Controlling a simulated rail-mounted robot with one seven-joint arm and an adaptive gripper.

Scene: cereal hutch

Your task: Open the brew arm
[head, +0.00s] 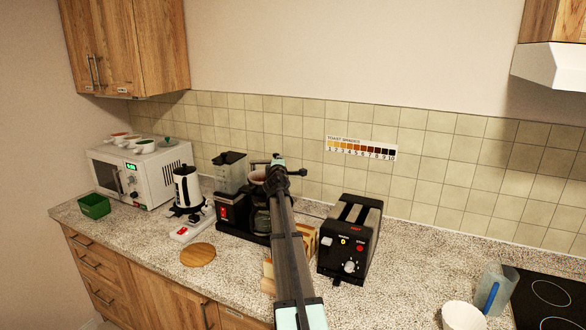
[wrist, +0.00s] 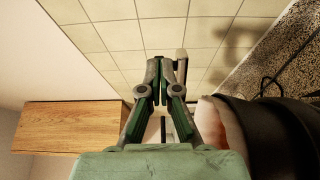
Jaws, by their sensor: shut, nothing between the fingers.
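The black coffee maker (head: 229,190) stands on the counter against the tiled wall, with a clear tank on top and a red switch at its front. A pale, cup-like part (head: 257,177) and a dark glass carafe (head: 262,219) show on its right side, partly behind my arm. I cannot make out the brew arm clearly. My gripper (head: 277,160) is at the upper right of the coffee maker. In the wrist view my gripper (wrist: 165,72) is shut and empty, pointing toward the tiles. A dark rounded part with a pale inside (wrist: 262,125) is close on its right.
A black toaster (head: 350,240) stands to the right of my arm. A kettle (head: 187,188), a power strip (head: 193,226) and a round wooden board (head: 198,255) are left and in front. A microwave (head: 139,177) is further left.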

